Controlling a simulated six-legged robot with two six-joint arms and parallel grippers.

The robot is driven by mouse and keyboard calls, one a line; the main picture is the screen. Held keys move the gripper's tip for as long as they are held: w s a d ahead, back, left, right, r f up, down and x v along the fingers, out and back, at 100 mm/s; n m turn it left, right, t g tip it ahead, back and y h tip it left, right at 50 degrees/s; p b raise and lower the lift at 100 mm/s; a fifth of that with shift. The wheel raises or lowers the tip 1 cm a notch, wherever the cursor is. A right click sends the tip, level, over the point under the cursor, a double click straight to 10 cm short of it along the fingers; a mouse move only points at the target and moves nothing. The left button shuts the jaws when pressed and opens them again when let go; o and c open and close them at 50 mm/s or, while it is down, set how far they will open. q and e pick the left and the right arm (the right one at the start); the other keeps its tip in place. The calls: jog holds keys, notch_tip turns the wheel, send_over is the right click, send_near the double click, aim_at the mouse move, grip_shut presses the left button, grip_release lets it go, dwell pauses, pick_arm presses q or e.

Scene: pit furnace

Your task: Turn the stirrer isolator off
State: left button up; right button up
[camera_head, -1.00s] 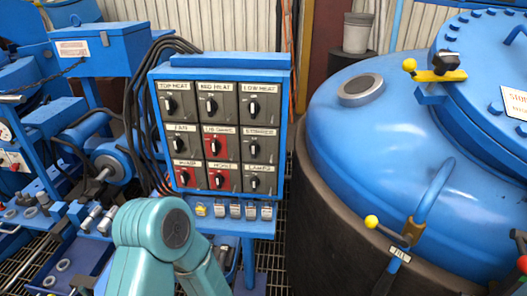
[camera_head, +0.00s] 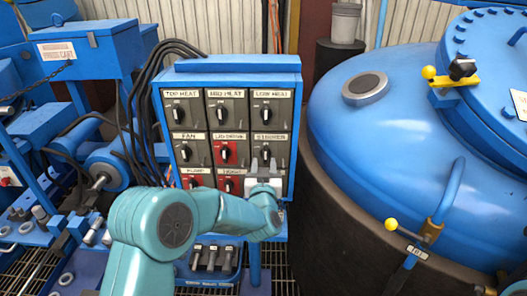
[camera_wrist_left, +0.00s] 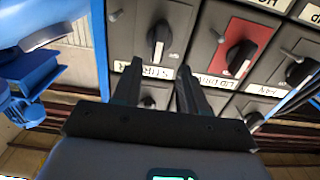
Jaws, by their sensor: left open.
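The stirrer isolator is a black knob (camera_head: 266,153) on a grey plate, in the right column and middle row of the switch panel, under its white label. In the left wrist view, which is turned over, the stirrer knob (camera_wrist_left: 158,42) shows just beyond the fingertips. My left gripper (camera_head: 264,170) is open and empty, in front of the panel just below the stirrer knob. Its spread fingers (camera_wrist_left: 160,70) point toward the panel; I cannot tell whether they touch anything. The gripper hides much of the bottom right switch. My right gripper is out of view.
The red lid drive switch (camera_head: 226,153) sits directly left of the stirrer, with the fan switch (camera_head: 187,150) beyond it. Black cables (camera_head: 135,105) run down the panel's left side. A large blue vessel (camera_head: 385,125) stands close on the right.

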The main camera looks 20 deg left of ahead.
aim_at(266, 155)
pick_arm(q)
jog(key=shift+d+p+x, duration=0.1)
jog(key=shift+p+x, duration=0.15)
jog(key=shift+x, duration=1.05)
jog(key=shift+d+p+x, duration=0.15)
jog(key=shift+p+x, duration=0.05)
jog(key=shift+x, duration=1.15)
grip_shut()
